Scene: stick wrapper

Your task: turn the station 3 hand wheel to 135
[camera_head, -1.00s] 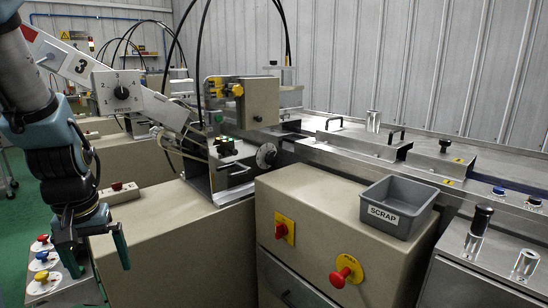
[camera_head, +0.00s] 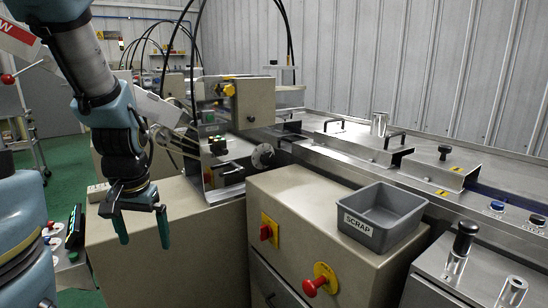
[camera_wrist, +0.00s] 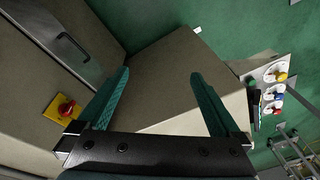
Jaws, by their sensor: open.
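A small round metal wheel (camera_head: 262,156), which looks like the hand wheel, sits on the side of the machine head in the middle of the head view. Its scale and any number are too small to read. My gripper (camera_head: 142,239) hangs at the left, fingers down and apart, to the left of and nearer than the wheel. Nothing is between the fingers. In the wrist view my open gripper (camera_wrist: 160,73) is over a beige cabinet top and green floor; the wheel is not in that view. The station number board is mostly hidden behind my arm.
A grey scrap bin (camera_head: 383,216) stands on the beige cabinet, with a red knob (camera_head: 319,281) and a red switch (camera_head: 268,231) on its front. Black cables hang above the machine head (camera_head: 235,100). A steel conveyor bed (camera_head: 400,180) runs right.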

